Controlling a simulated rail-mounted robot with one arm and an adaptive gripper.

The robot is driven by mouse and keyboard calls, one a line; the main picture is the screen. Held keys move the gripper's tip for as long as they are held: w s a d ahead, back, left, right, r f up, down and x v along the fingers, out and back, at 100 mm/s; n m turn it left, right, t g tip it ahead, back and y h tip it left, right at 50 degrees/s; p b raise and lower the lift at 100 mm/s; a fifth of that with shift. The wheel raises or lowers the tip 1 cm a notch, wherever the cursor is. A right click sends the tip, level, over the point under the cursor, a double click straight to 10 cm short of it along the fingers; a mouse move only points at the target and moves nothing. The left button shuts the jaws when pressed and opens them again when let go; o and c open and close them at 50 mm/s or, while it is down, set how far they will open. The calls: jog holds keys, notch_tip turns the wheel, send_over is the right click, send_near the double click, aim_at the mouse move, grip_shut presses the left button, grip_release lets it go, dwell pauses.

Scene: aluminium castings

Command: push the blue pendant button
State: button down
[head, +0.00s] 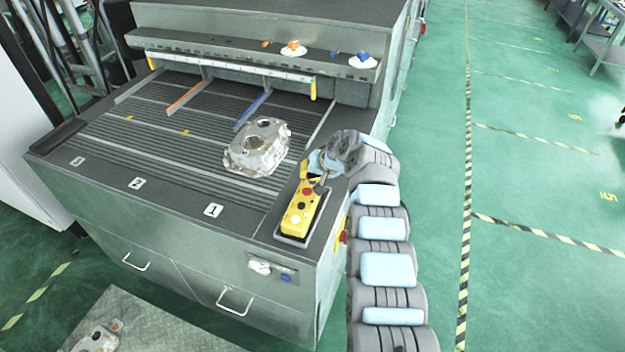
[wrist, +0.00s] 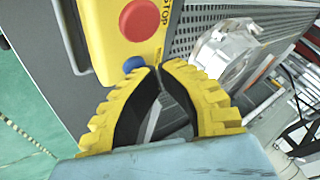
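The yellow pendant (head: 293,222) lies in a dark holder on the machine's front right corner, and its end fills the top of the wrist view (wrist: 108,40). Its blue button (wrist: 132,63) sits beside the larger red stop button (wrist: 140,20). In the head view my gripper covers that end, and I cannot make out the blue button. My gripper (wrist: 160,68) has yellow ridged fingers with dark inner sides, tips together and nothing held. The tips overlap the blue button's lower right edge in the wrist view; whether they touch it I cannot tell.
A silver casting (head: 257,147) lies on the ribbed bed left of my gripper, near lane 1. A shelf (head: 250,60) with orange and blue knobs spans the back. Another casting (head: 98,338) lies on the floor slab at lower left. Green floor at right is open.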

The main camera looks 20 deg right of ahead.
aim_at(309, 181)
jog(key=shift+r+p, duration=0.35)
jog(key=shift+r, duration=0.45)
jog(key=shift+r+p, duration=0.8)
jog(key=shift+r, duration=1.75)
